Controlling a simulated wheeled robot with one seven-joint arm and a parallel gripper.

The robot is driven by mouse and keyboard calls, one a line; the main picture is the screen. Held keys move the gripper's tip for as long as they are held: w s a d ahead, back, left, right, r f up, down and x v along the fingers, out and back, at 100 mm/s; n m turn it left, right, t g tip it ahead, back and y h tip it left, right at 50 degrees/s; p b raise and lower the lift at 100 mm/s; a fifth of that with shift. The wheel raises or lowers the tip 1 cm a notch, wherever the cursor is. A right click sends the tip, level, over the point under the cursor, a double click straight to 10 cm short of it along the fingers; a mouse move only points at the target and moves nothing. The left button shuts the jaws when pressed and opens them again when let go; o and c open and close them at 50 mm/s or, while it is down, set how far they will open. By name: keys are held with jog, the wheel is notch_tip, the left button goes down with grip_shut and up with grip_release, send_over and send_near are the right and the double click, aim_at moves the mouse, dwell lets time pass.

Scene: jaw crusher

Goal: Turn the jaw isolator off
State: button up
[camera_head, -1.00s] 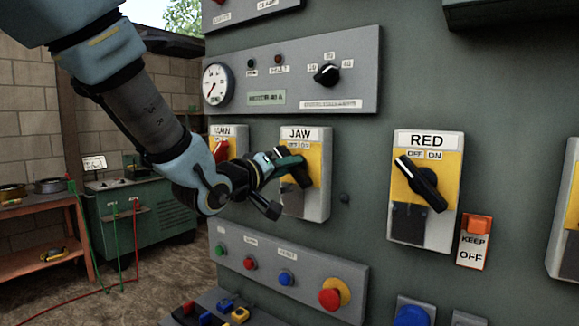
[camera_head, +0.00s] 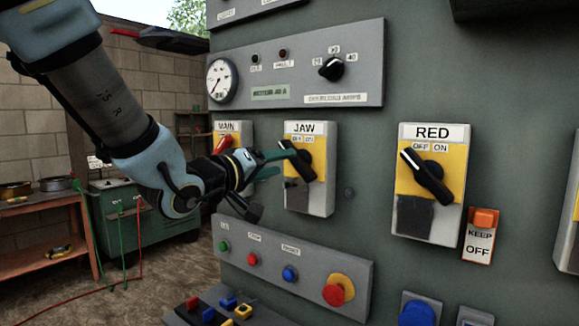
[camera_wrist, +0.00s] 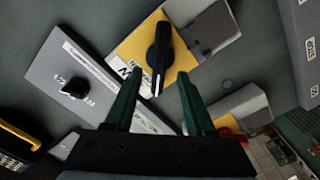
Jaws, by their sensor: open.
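The jaw isolator (camera_head: 322,188) is a grey box with a yellow plate under a JAW label. Its black handle (camera_head: 307,172) slants from upper left, on the OFF side, to lower right, much like the RED one. My gripper (camera_head: 281,163) is open at the handle's left, its green fingers partly covering the handle's upper end. In the wrist view the handle (camera_wrist: 158,52) shows between the spread fingertips (camera_wrist: 158,75), with a gap on each side. Whether a finger touches it I cannot tell. The OFF and ON marks are partly hidden there.
The RED isolator (camera_head: 413,218) is at the right, with a KEEP OFF tag (camera_head: 481,236). The MAIN isolator (camera_head: 226,130) with a red handle is left, partly behind my gripper. A button panel (camera_head: 310,286) is below and a gauge panel (camera_head: 300,72) above.

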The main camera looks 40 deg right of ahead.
jog(key=v, duration=0.5)
jog(key=shift+a+b, duration=0.1)
jog(key=shift+b, duration=0.2)
jog(key=w+a+f+n+t+y, duration=0.4)
jog(key=w+a+f+y, duration=0.95)
jog(key=a, duration=0.55)
jog(key=s+a+f+g+y, duration=0.2)
jog(key=a+f, duration=0.4)
jog(key=a, duration=0.3)
jog(key=s+a+f+g+y, duration=0.1)
jog(key=s+a+f+g, duration=0.4)
jog(key=a, duration=0.5)
jog(key=shift+s+a+f+n+y, duration=0.2)
jog(key=shift+f+n+y, duration=0.15)
jog(key=shift+f, duration=0.45)
